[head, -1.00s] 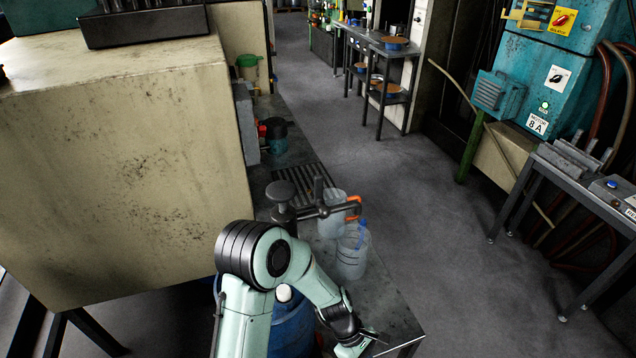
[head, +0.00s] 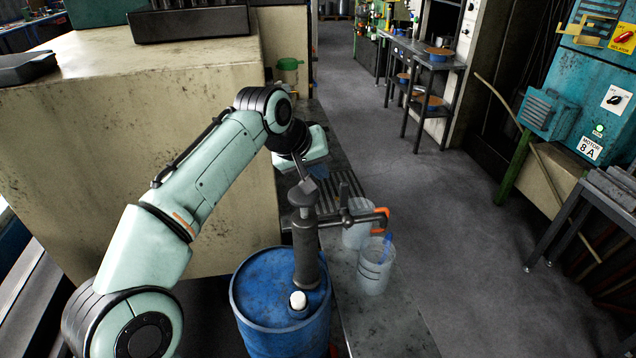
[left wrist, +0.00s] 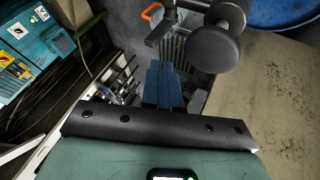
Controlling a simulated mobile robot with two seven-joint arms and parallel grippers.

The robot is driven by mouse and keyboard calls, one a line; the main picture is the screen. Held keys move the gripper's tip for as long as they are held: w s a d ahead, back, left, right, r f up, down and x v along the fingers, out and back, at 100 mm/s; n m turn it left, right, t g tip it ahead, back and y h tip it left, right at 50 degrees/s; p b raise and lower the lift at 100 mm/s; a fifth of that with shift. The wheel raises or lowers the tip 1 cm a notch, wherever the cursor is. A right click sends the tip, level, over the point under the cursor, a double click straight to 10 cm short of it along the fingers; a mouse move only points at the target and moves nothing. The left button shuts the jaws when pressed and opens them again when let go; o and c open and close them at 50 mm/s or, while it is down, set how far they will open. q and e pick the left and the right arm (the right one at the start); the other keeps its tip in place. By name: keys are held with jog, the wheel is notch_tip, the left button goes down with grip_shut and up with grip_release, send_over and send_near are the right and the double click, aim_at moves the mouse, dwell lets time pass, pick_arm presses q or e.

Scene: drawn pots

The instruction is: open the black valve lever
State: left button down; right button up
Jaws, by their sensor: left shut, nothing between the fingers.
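The lever also shows in the left wrist view (left wrist: 160,33), at the top, beside the round black pump cap (left wrist: 213,48). My left gripper (head: 307,184) is shut and empty, behind and just above the pump cap, left of the lever. Its blue-grey fingers (left wrist: 164,82) are together in the left wrist view, apart from the lever. My right gripper is out of view.
Two clear containers stand by the spout, one at the back (head: 356,237) and one in front (head: 375,272). A big cream cabinet (head: 130,180) blocks the left side. Grey floor (head: 450,250) is free to the right.

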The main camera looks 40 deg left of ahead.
pick_arm(q)
jog(key=shift+s+a+r, duration=0.25)
jog(key=shift+s+a, duration=0.4)
jog(key=shift+s, duration=0.05)
jog(key=shift+w+a+f, duration=0.1)
jog(key=shift+f, duration=0.25)
send_near(345, 201)
jog(key=w+a+f, duration=0.2)
jog(key=shift+w+a+b, duration=0.2)
jog(key=shift+w+b, duration=0.15)
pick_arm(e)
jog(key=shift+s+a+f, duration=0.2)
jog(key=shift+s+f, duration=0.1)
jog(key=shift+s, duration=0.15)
